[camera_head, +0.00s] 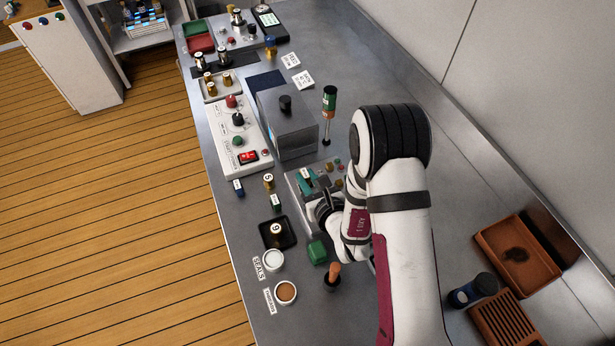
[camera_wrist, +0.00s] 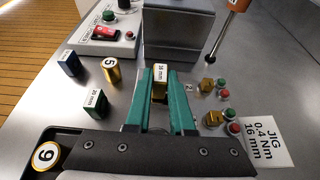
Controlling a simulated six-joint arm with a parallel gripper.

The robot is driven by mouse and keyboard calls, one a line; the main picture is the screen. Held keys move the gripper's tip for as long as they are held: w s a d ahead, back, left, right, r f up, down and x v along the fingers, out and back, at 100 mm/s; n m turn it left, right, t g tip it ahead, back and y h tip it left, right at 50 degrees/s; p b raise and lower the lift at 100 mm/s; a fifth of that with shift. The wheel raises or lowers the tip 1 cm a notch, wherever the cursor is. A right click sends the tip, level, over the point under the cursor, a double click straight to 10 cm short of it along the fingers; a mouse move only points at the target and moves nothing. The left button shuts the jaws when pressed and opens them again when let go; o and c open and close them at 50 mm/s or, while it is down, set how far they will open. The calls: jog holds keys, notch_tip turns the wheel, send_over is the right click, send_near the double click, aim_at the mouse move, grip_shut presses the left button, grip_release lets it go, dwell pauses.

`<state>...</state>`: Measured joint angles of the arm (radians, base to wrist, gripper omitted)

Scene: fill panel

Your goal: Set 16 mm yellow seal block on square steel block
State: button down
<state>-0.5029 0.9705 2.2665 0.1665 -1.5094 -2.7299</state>
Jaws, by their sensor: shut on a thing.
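My gripper (camera_wrist: 163,72) has teal fingers and is shut on a yellow block (camera_wrist: 159,91) with a white label, whose small print is hard to read. In the head view my gripper (camera_head: 307,182) is over the grey jig plate (camera_head: 293,194), partly hidden by my arm. The block sits between the fingers, label up; I cannot tell whether its underside touches anything. I cannot make out a square steel block under it; the fingers and the held block cover that spot.
A grey box (camera_head: 287,128) with a black knob stands just beyond the jig. Brass fittings (camera_wrist: 212,117) with red and green buttons are close on the right. A green block (camera_wrist: 96,103), a blue block (camera_wrist: 69,63) and a brass cylinder (camera_wrist: 112,72) are on the left. A screwdriver (camera_head: 328,105) stands behind.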

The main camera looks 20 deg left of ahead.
jog(key=shift+f, duration=0.15)
jog(key=c, duration=0.8)
grip_release()
jog(key=shift+r, duration=0.25)
jog(key=v, duration=0.7)
jog(key=shift+s+d+r, duration=0.1)
jog(key=shift+s+d, duration=0.1)
